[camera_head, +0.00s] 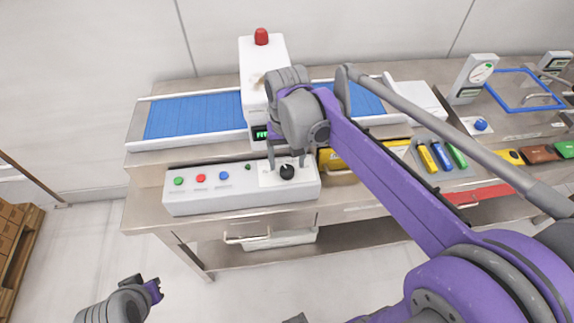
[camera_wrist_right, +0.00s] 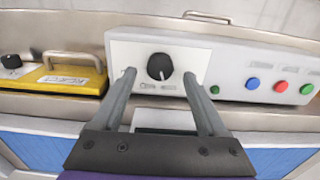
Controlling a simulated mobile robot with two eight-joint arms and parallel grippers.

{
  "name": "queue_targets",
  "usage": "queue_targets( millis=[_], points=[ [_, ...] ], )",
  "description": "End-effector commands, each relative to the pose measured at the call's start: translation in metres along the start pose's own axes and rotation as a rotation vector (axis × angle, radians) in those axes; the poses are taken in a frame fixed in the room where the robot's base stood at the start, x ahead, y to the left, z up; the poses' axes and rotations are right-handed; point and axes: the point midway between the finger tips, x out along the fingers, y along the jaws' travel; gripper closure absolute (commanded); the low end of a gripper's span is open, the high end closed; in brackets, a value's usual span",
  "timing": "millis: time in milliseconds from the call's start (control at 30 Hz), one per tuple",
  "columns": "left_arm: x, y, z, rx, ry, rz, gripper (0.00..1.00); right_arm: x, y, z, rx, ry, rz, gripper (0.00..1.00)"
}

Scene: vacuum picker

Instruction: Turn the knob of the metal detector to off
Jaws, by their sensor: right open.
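The metal detector (camera_head: 263,62) is a white housing with a red lamp, standing over a blue conveyor belt. A black knob (camera_head: 287,172) sits on the white panel at the right end of the control box (camera_head: 240,200). In the right wrist view the knob (camera_wrist_right: 160,66) shows a white pointer line aimed to the lower right; its labels are too small to read. My right gripper (camera_head: 287,160) is open, its fingers at either side of the knob, which appears between the fingertips (camera_wrist_right: 160,76). I cannot tell if they touch it. My left gripper (camera_head: 154,290) is low at the left, away from the table.
The control box carries green, red and blue buttons (camera_head: 200,178). A yellow box with a handle (camera_head: 338,163) stands right beside it. Colored tools (camera_head: 440,156) and a blue-framed tray (camera_head: 525,90) lie further right. The floor in front is clear.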

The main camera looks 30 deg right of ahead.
Motion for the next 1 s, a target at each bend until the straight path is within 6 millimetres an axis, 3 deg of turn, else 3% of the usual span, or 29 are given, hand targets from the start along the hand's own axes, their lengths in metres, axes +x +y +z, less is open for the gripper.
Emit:
queue_targets(
  millis=[200,533,900,967,1000],
  points=[
    [0.002,0.000,0.002,0.000,-0.002,0.000,1.00,0.024,0.000,0.000,0.000,0.000,0.000,0.24],
    [0.002,0.000,0.002,0.000,-0.002,0.000,1.00,0.027,0.000,0.000,0.000,0.001,0.000,0.24],
    [0.002,0.000,0.002,0.000,-0.002,0.000,1.00,0.027,0.000,0.000,0.000,0.001,0.000,0.89],
    [0.002,0.000,0.002,0.000,-0.002,0.000,1.00,0.027,0.000,0.000,0.000,0.000,0.000,1.00],
    [0.002,0.000,0.002,0.000,-0.002,0.000,1.00,0.027,0.000,0.000,0.000,0.000,0.000,1.00]
  ],
)
